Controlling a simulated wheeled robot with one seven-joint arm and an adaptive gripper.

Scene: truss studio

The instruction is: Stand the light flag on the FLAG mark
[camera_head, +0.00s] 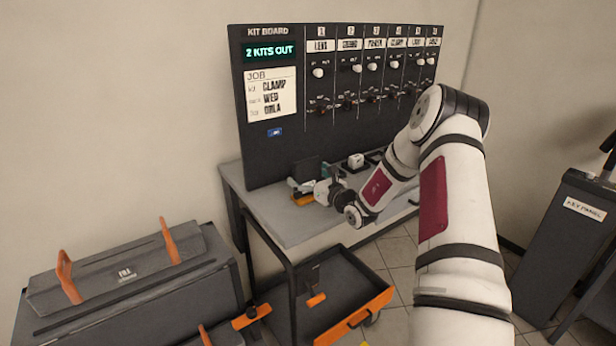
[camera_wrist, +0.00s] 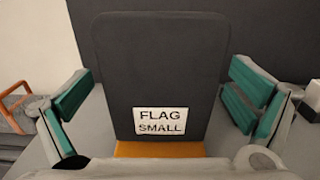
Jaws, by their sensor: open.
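The light flag (camera_wrist: 158,70) is an upright dark grey panel labelled FLAG SMALL, with an orange foot (camera_wrist: 160,149). It fills the middle of the wrist view. My gripper (camera_wrist: 160,92) is open, with one teal-padded finger on each side of the panel and a visible gap on both sides. In the head view my gripper (camera_head: 324,183) is low over the grey table, beside the flag's orange foot (camera_head: 303,199). The panel is hard to separate from the dark board there. I cannot make out a FLAG mark in either view.
The kit board (camera_head: 345,140) rises behind the table (camera_head: 283,226). A small white block (camera_head: 356,160) stands at the board's foot. An open drawer with an orange front (camera_head: 358,314) juts out below. A grey case with orange handles (camera_head: 120,275) is at left, a KEY PANEL stand (camera_head: 566,235) at right.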

